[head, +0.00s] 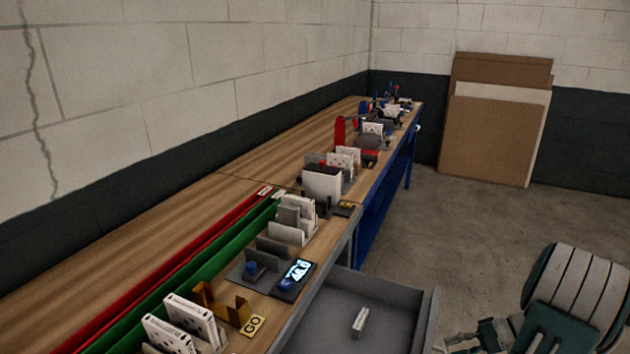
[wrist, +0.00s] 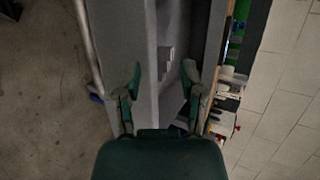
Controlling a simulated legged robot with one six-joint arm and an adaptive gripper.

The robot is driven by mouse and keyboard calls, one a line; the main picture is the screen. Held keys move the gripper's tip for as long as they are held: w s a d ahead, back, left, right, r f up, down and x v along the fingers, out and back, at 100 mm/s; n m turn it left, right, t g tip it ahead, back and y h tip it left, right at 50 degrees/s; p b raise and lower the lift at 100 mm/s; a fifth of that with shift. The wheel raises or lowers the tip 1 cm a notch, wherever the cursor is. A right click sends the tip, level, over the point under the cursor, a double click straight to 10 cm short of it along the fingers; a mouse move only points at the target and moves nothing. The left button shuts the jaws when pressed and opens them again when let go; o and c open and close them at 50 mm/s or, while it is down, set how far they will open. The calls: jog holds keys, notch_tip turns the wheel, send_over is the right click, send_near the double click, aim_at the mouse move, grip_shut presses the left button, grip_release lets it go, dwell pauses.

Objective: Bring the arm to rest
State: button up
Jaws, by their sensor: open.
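My gripper (wrist: 162,72) is open in the wrist view, with its two green-grey fingers apart and nothing between them. In the head view my arm is at the lower right, beside the grey bin. The gripper (head: 476,338) is partly visible there at its lower end, low at the frame's bottom edge. In the wrist view the fingers overlap the grey bin in the picture; I cannot tell how high above it they are.
A grey bin (head: 432,310) by the bench front holds a small white boxed item (head: 360,322). The long wooden bench (head: 140,262) carries white boxes, holders, a lit scale display (head: 297,270) and a yellow GO tag (head: 252,325). Brown boards (head: 490,140) lean on the wall. Floor at right is clear.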

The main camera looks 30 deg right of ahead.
jog(key=w+a+r+n+g+h, duration=0.2)
jog(key=w+a+r+g, duration=0.15)
jog(key=a+r, duration=0.4)
jog(key=w+a+r+n+g+h, duration=0.25)
jog(key=w+a+r, duration=0.2)
jog(key=a, duration=0.65)
jog(key=s+a+r+n+t+h, duration=0.1)
jog(key=s+a+r+t+h, duration=0.1)
jog(key=a, duration=0.6)
jog(key=s+a+r+n+t+h, duration=0.2)
jog(key=s+a+r, duration=0.3)
jog(key=a, duration=0.4)
jog(key=shift+s+a+r+t+h, duration=0.15)
jog(key=shift+s+r+t+h, duration=0.1)
jog(key=shift+r+t+h, duration=0.4)
jog(key=shift+a+r+n, duration=0.1)
jog(key=shift+n, duration=0.25)
